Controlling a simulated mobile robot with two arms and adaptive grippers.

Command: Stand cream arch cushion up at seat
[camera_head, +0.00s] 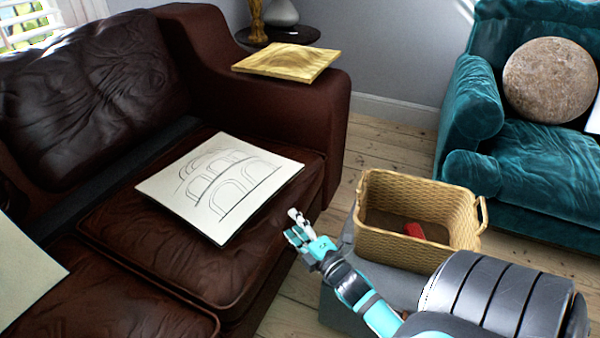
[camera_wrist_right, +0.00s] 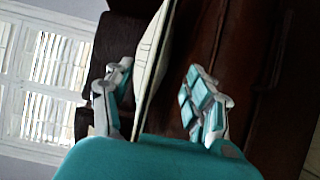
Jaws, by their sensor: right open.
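The cream arch cushion (camera_head: 220,187) lies flat on the brown leather sofa seat, its line-drawn arches facing up. My right gripper (camera_head: 297,229) is just off the cushion's right front corner, above the front edge of the seat. In the right wrist view, the cushion (camera_wrist_right: 152,62) shows edge-on between the two open fingers of my right gripper (camera_wrist_right: 160,100). The fingers stand apart on either side of it, and a gap shows on the right side. My left gripper is not in view.
A woven basket (camera_head: 460,213) with a red item (camera_head: 414,231) inside stands right of my right gripper. A wooden board (camera_head: 287,60) rests on the sofa arm. Another pale cushion (camera_head: 22,275) is at the left edge. A teal armchair (camera_head: 545,158) holds a round cushion (camera_head: 549,79).

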